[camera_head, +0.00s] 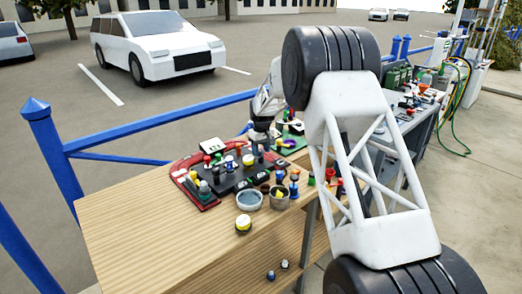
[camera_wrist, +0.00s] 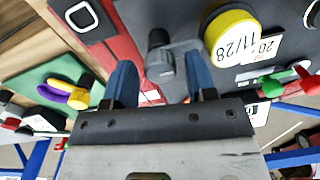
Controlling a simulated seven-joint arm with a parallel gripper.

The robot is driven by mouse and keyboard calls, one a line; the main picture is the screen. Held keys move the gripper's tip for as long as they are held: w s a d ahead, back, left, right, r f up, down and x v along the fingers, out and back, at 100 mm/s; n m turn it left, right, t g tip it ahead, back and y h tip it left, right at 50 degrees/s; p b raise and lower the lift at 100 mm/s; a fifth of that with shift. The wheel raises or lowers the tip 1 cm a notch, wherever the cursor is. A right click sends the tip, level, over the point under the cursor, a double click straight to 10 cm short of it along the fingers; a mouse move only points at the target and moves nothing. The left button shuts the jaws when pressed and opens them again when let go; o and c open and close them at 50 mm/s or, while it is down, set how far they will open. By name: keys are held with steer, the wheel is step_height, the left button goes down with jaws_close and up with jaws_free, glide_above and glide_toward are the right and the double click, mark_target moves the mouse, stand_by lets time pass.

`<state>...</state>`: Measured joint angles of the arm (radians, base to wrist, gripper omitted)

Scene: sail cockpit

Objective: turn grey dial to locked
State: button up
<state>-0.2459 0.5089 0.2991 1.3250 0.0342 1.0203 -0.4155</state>
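The grey dial (camera_wrist: 160,66) is a dark knob with a raised grip on the grey panel (camera_wrist: 185,20) in the wrist view. My gripper (camera_wrist: 160,78) has its two blue fingers apart, one on each side of the dial, with visible gaps to it. In the head view my gripper (camera_head: 262,140) is low over the back of the panel (camera_head: 228,183), and I cannot pick out the dial there. No locked mark can be read beside the dial.
A yellow round piece marked 11/28 (camera_wrist: 230,38) stands close to the dial. A green board (camera_wrist: 62,82) with a purple and yellow part lies at the left of the wrist view. Small bowls (camera_head: 249,199) stand before the panel. The wooden table (camera_head: 140,230) is clear at front left. A blue railing (camera_head: 160,118) runs behind.

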mark_target(262, 150)
steer(key=shift+o, duration=0.3)
steer(key=shift+r, duration=0.1)
steer(key=shift+d+r, duration=0.1)
steer(key=shift+r, duration=3.65)
steer(key=shift+r, duration=0.1)
steer(key=shift+s+d+r, duration=0.2)
steer(key=shift+r, duration=0.05)
steer(key=s+d+r+m+t, duration=0.1)
steer(key=s+d+r, duration=0.45)
steer(key=s, duration=0.45)
steer(key=s+d+r+m, duration=0.2)
steer(key=s+d+r, duration=0.35)
steer(key=s, duration=0.55)
steer(key=s+d+r+m+t, duration=0.1)
steer(key=s+d+r, duration=0.45)
steer(key=s, duration=0.45)
steer(key=s+d+f+m, duration=0.1)
steer(key=s+d+f, duration=0.1)
steer(key=s, duration=0.9)
steer(key=s+d+f+m, duration=0.1)
steer(key=s+d+f, duration=0.1)
steer(key=s, duration=1)
steer(key=s+d+f+m, duration=0.1)
steer(key=s+d, duration=0.3)
steer(key=s, duration=0.8)
steer(key=shift+s+f+m+t+h, duration=0.25)
steer(key=shift+f+m+t+h, duration=0.05)
steer(key=shift+f+t, duration=0.15)
